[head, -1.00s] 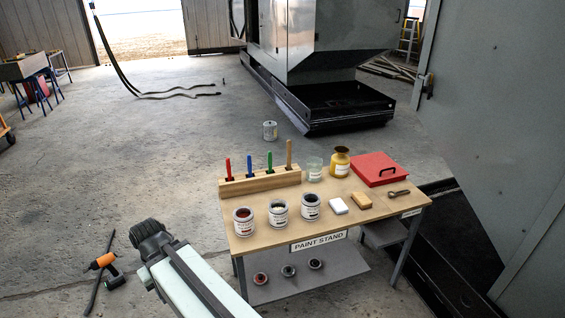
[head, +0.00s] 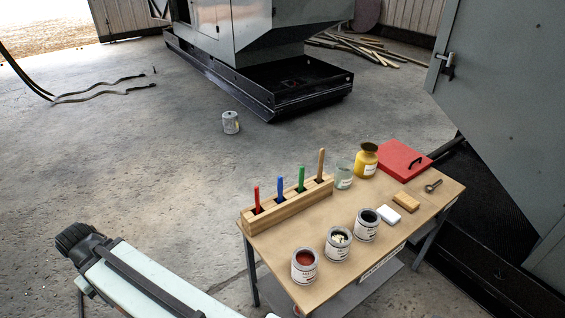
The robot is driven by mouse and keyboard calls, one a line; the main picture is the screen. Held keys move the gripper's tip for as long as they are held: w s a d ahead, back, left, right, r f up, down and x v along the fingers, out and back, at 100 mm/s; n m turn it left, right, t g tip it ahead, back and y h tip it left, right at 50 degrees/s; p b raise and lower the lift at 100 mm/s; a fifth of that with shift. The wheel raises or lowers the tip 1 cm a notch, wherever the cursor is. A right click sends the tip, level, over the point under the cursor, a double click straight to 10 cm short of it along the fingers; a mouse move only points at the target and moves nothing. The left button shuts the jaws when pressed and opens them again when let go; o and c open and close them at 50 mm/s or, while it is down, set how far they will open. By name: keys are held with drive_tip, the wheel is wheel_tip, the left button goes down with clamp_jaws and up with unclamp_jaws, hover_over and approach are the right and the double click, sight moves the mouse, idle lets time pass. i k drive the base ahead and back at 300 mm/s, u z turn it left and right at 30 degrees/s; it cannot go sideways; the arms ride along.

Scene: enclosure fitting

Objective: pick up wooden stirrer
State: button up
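The wooden stirrer (head: 321,163) is a plain tan stick. It stands upright in the right-hand end of a wooden rack (head: 290,205) on the paint stand table. Red (head: 257,196), blue (head: 280,186) and green (head: 301,176) handled sticks stand in the same rack, to its left. Its lower end is hidden in the rack. My arm reaches in from the bottom left, apart from the table and left of the rack. The fingers of my gripper do not show clearly, and nothing is seen held.
Three open paint cans (head: 337,244) stand in front of the rack. A glass jar (head: 344,176), a yellow container (head: 366,160), a red box (head: 402,160), a white block (head: 388,216) and a tan block (head: 406,202) share the table (head: 300,284). A can (head: 231,122) stands on the open floor behind.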

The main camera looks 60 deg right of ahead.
sight(323, 151)
drive_tip(key=i, duration=1.85)
drive_tip(key=z, duration=2.05)
